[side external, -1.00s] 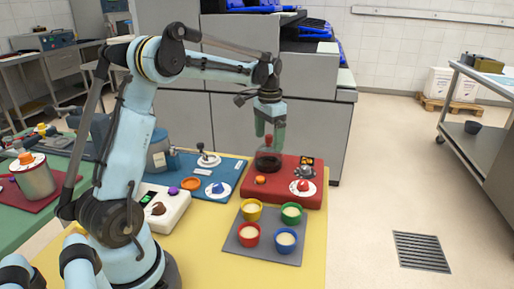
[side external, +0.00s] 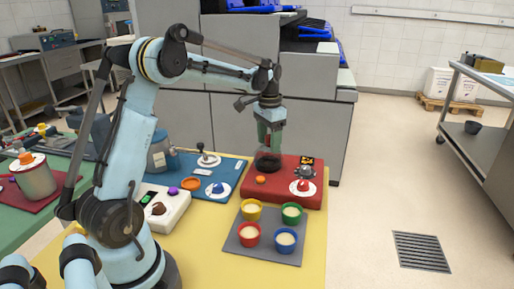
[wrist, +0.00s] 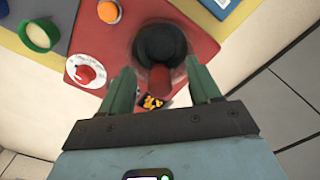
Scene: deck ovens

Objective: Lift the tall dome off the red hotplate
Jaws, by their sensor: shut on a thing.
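The red hotplate (side external: 283,194) stands at the back right of the yellow-topped table, with a dark round plate on top. In the wrist view the red hotplate (wrist: 100,42) lies below me. The tall dome (wrist: 163,45) is hard to make out; it seems see-through, over the dark plate, with a red knob (wrist: 160,78) on top. My gripper (side external: 270,145) points down above the plate. Its green fingers (wrist: 163,92) stand either side of the red knob and are shut on it. I cannot tell whether the dome's rim touches the plate.
The hotplate also carries a white dial with a red knob (side external: 303,187) and an orange button (side external: 261,180). A grey tray (side external: 263,254) with several coloured cups is in front. A blue board (side external: 228,170) lies to the left. A grey cabinet (side external: 240,125) stands behind.

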